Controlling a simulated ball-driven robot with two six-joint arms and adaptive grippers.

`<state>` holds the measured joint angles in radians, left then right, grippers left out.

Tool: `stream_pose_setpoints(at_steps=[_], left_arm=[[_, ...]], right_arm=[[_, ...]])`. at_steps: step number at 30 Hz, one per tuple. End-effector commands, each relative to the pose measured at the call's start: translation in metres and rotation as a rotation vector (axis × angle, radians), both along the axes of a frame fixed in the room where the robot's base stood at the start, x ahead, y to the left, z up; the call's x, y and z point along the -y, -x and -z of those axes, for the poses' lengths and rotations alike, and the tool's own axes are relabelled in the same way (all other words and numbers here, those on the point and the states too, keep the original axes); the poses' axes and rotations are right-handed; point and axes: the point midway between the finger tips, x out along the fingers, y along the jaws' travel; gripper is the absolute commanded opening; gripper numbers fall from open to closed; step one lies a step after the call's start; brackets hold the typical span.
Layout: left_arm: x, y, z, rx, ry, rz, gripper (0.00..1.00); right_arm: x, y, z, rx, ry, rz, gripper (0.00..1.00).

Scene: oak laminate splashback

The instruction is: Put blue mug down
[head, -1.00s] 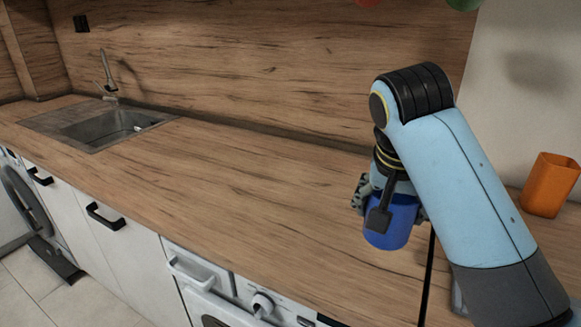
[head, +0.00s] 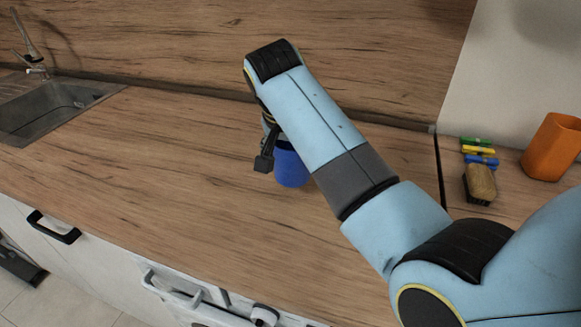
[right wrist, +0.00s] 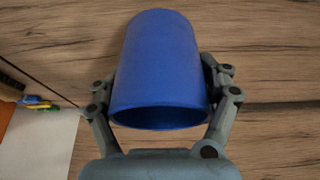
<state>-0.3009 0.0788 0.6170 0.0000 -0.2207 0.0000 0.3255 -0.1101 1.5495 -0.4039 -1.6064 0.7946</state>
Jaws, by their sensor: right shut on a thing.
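The blue mug (head: 291,167) is at the wooden counter (head: 180,165), partly hidden behind my right forearm in the head view. In the right wrist view the blue mug (right wrist: 160,70) fills the middle, its open rim toward the camera. My right gripper (right wrist: 160,85) is shut on it, one finger on each side. In the head view the right gripper (head: 270,140) is mostly hidden by my arm. I cannot tell whether the mug's base touches the counter. My left gripper is not in view.
A sink (head: 50,103) with a tap is set in the counter at left. The counter between sink and mug is clear.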

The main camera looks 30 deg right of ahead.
Motion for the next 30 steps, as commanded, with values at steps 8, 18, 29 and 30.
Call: stream_pose_setpoints(at_steps=[8, 18, 29, 30], left_arm=[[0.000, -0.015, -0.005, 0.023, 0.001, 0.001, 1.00], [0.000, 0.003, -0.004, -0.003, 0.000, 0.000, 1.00], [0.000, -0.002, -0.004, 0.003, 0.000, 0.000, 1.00], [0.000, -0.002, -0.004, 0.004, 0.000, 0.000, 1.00]], right_arm=[[-0.003, -0.006, 0.028, -0.003, 0.000, -0.001, 0.31], [-0.003, -0.007, 0.045, 0.002, 0.000, 0.001, 0.31], [-0.003, -0.006, 0.048, -0.001, -0.001, 0.000, 1.00], [-0.003, -0.006, 0.048, -0.001, -0.001, 0.000, 1.00]])
